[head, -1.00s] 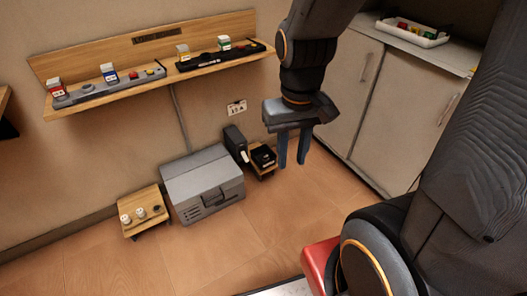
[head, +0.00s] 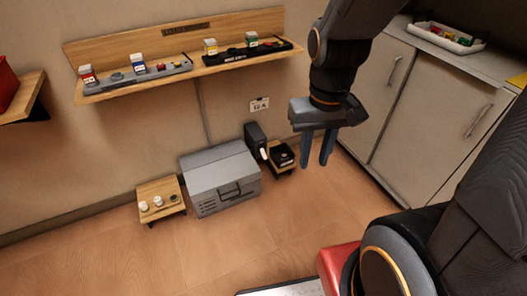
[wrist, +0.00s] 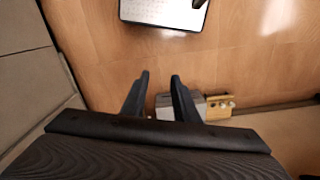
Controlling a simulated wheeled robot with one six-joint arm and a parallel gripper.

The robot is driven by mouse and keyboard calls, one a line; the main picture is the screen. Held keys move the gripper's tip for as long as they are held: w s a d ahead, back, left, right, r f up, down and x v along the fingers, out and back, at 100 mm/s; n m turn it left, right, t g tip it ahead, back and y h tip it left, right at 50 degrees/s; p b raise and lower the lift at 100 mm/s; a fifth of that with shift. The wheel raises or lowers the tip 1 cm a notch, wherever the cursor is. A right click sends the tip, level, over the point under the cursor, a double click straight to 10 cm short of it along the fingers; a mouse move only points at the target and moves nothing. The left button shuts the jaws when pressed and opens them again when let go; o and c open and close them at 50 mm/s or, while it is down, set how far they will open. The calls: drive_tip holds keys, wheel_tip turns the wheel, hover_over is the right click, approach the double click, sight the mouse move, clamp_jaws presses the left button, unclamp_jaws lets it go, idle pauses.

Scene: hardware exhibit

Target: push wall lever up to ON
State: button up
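A black upright box with a white handle-like part (head: 256,141) stands low by the wall, right of the grey case; it looks like the wall lever, but it is small and I cannot tell its setting. My gripper (head: 315,164) hangs pointing down in the head view, right of this box in the picture. Its two fingers are apart with nothing between them. In the wrist view my gripper (wrist: 160,75) is also open and empty. The lever cannot be made out in the wrist view.
A grey case (head: 221,178) sits on the floor, with a low wooden stand (head: 162,190) on its left. A small stand with a black device (head: 283,155) is right of the black box. A shelf (head: 185,75) holds switch panels. Cabinets (head: 420,110) stand at right.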

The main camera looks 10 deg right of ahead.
drive_tip(key=shift+o, duration=1.4)
drive_tip(key=shift+w+f, duration=0.2)
drive_tip(key=shift+w, duration=0.05)
drive_tip(key=w+d+f+n+t+b, duration=0.3)
drive_tip(key=w+f+t+b, duration=0.7)
drive_tip(key=w+f+b, duration=2.2)
drive_tip(key=t+y+b, duration=0.2)
drive_tip(key=t, duration=0.1)
approach(262, 150)
drive_tip(key=s+d+r, duration=0.3)
drive_tip(key=s+r, duration=0.2)
drive_tip(key=r, duration=0.1)
wheel_tip(262, 150, down, 13)
drive_tip(key=w+t+y+b, duration=0.2)
drive_tip(key=t+y+b, duration=0.15)
drive_tip(key=b, duration=0.65)
drive_tip(key=shift+t+h, duration=0.45)
drive_tip(key=shift+a+b+x, duration=0.2)
drive_tip(key=shift+b+x, duration=0.35)
drive_tip(key=shift+x, duration=0.8)
drive_tip(key=shift+a+b+x, duration=0.15)
drive_tip(key=shift+b+x, duration=0.45)
drive_tip(key=shift+x, duration=0.7)
drive_tip(key=shift+a+b+x, duration=0.2)
drive_tip(key=shift+b+x, duration=0.35)
drive_tip(key=shift+x, duration=0.8)
drive_tip(key=shift+s+f, duration=0.1)
drive_tip(key=shift+s, duration=0.05)
